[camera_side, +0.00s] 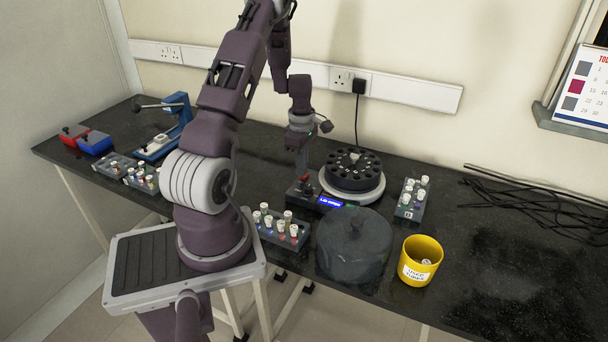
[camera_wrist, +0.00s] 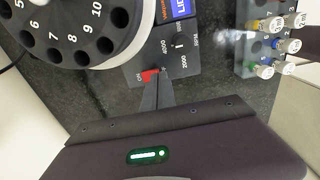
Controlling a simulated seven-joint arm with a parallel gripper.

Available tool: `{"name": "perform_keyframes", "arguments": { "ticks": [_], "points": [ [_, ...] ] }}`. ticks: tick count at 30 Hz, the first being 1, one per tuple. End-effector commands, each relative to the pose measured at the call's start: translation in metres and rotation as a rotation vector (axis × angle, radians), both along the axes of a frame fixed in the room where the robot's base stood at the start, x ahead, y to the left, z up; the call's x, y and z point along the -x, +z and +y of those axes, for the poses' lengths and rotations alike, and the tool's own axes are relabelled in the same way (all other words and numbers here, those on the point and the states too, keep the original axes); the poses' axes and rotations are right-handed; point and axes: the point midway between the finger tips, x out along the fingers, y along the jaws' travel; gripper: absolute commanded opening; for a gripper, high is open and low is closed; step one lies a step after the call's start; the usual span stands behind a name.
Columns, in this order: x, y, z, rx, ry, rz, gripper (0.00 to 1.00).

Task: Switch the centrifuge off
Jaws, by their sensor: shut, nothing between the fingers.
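The centrifuge (camera_side: 352,187) stands on the dark bench with its black rotor (camera_side: 352,168) uncovered. Its numbered rotor holes also show in the wrist view (camera_wrist: 68,38). Its control box (camera_side: 308,195) has a lit blue display (camera_side: 331,203), a dial (camera_wrist: 179,45) and a red switch (camera_wrist: 150,76) with "ON" lettering beside it. My gripper (camera_wrist: 158,84) is shut and empty, its fingertips right at the red switch. I cannot tell whether they touch it. The fingers hide part of the switch area, and which way the switch is set is unclear.
A dark lid (camera_side: 354,246) lies in front of the centrifuge, with a yellow used-tubes cup (camera_side: 420,262) to its right. Tube racks stand in front of the control box (camera_side: 281,230) and right of the rotor (camera_side: 411,199). Loose black cables (camera_side: 535,205) lie at the right.

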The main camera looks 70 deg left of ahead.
Motion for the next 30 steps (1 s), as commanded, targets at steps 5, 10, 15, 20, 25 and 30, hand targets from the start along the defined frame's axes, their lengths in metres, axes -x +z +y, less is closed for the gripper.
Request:
{"name": "perform_keyframes", "arguments": {
  "ticks": [5, 10, 15, 20, 25, 30],
  "points": [
    [0.0, -0.003, 0.0, 0.0, 0.0, 0.0, 0.0],
    [0.0, -0.005, 0.0, -0.001, 0.0, -0.001, 0.0],
    [0.0, -0.008, 0.0, -0.001, 0.0, -0.001, 0.0],
    [0.0, -0.01, 0.0, 0.0, 0.0, 0.0, 0.0],
    [0.0, -0.013, 0.0, 0.0, 0.001, 0.0, 0.0],
    [0.0, -0.01, 0.0, -0.002, 0.0, -0.001, 0.0]
  ]
}}
